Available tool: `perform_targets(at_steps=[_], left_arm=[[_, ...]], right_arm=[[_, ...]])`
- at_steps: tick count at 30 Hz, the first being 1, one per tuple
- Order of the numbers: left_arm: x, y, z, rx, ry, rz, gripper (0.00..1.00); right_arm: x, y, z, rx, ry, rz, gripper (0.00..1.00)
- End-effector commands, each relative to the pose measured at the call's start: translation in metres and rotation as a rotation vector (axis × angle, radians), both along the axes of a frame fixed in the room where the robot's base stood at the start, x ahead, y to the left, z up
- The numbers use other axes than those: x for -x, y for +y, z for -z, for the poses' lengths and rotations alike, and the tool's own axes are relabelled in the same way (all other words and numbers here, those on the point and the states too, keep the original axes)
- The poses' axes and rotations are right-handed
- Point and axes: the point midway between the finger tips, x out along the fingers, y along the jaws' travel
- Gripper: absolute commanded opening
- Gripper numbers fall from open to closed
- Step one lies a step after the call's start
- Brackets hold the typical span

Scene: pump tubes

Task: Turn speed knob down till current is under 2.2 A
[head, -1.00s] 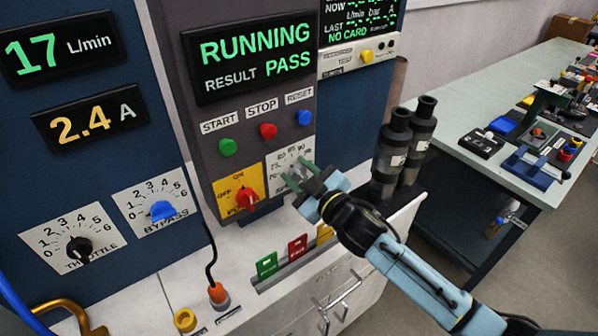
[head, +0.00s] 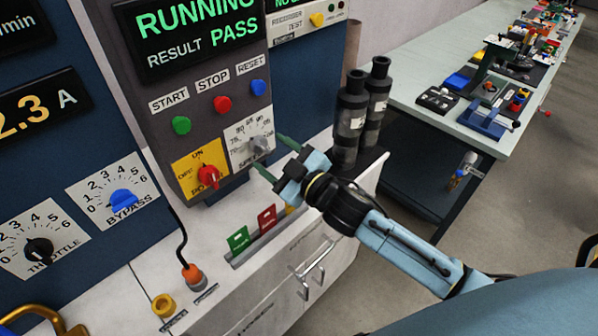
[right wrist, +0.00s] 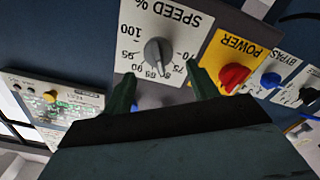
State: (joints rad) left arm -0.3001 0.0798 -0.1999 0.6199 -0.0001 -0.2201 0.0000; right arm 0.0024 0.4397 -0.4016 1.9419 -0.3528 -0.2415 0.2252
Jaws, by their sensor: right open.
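The speed dial plate (head: 240,131) is at the lower right of the grey control panel, with a grey speed knob (head: 259,145). In the right wrist view the knob (right wrist: 158,57) shows upside down, its mark near the 80–85 part of the scale. My right gripper (head: 276,157) is open and empty, just off the knob to its right. In the wrist view its green fingers (right wrist: 163,84) stand apart, short of the knob. The current display (head: 38,110) reads 2.3 A, cut by the left edge. My left gripper is out of view.
The red power switch (head: 208,177) sits left of the speed knob. Start, stop and reset buttons (head: 221,103) are above. Green and red cards (head: 267,218) stand in a rack below. Two dark cylinders (head: 350,120) stand right of the panel.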

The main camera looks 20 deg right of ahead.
Motion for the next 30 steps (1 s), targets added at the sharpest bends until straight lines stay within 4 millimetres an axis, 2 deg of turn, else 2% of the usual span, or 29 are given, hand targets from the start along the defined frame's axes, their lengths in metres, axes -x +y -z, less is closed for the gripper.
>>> perform_targets(at_steps=[1, 6, 12, 18, 30], left_arm=[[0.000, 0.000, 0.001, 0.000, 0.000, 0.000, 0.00], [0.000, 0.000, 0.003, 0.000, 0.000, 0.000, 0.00], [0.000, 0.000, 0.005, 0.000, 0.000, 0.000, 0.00], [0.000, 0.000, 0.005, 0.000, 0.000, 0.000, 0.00], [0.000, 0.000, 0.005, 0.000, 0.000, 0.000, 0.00]], right_arm=[[0.012, -0.004, 0.002, 0.001, 0.003, -0.001, 0.59], [0.042, -0.015, 0.002, 0.001, 0.003, -0.001, 0.59], [0.068, -0.024, 0.001, 0.000, 0.002, 0.000, 0.59], [0.079, -0.029, 0.000, 0.001, 0.000, -0.001, 0.59], [0.080, -0.029, 0.000, 0.001, -0.001, 0.000, 0.59]])
